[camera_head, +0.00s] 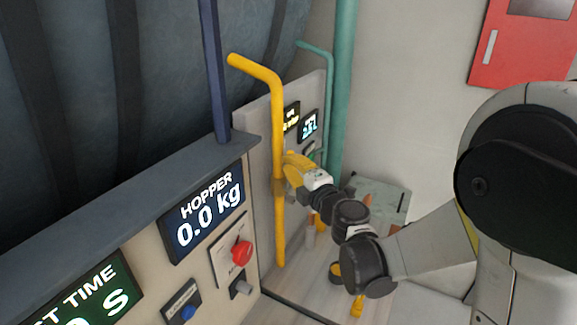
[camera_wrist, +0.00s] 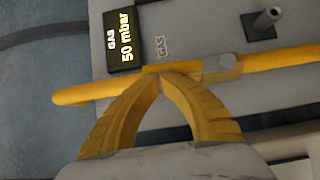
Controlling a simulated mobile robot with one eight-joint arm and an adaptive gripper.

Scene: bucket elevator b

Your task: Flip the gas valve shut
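The yellow gas pipe (camera_head: 279,130) runs upright in front of a grey panel and bends at its top. In the wrist view the pipe (camera_wrist: 85,95) crosses sideways, with the word GAS on the panel behind it. The valve body (camera_wrist: 228,66) is a duller block on the pipe; it also shows in the head view (camera_head: 279,188). A short brighter yellow piece, perhaps the valve handle (camera_wrist: 180,67), lies along the pipe beside it. My gripper (camera_wrist: 159,77) has its yellow fingertips together at the pipe, beside the valve body. I cannot tell whether they touch it. My gripper (camera_head: 288,165) reaches in from the right.
A small display (camera_wrist: 124,40) reads GAS 50 mbar. A teal pipe (camera_head: 343,90) rises behind. A red wall cabinet (camera_head: 525,50) hangs at upper right.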

